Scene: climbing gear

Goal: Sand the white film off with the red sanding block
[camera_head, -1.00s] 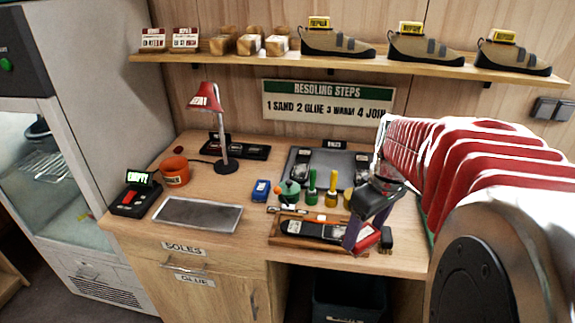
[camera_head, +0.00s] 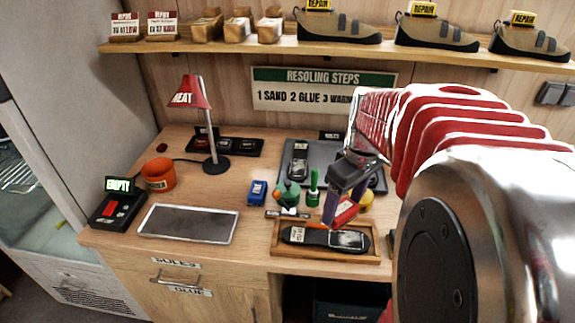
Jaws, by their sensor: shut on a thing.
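My gripper (camera_head: 345,204) is shut on the red sanding block (camera_head: 345,213), above the back right part of the wooden tray. The block appears raised and apart from the sole; its underside is hidden. A black shoe sole (camera_head: 320,237) lies lengthwise in the wooden tray (camera_head: 277,250). Its right end carries a pale, greyish-white film patch (camera_head: 350,240), and its left end has a small white label.
Green and yellow-topped bottles and a blue block (camera_head: 257,192) stand behind the tray. A grey metal tray (camera_head: 188,223), orange cup (camera_head: 158,174) and red lamp (camera_head: 190,94) are to the left. A shelf of shoes (camera_head: 340,27) hangs above.

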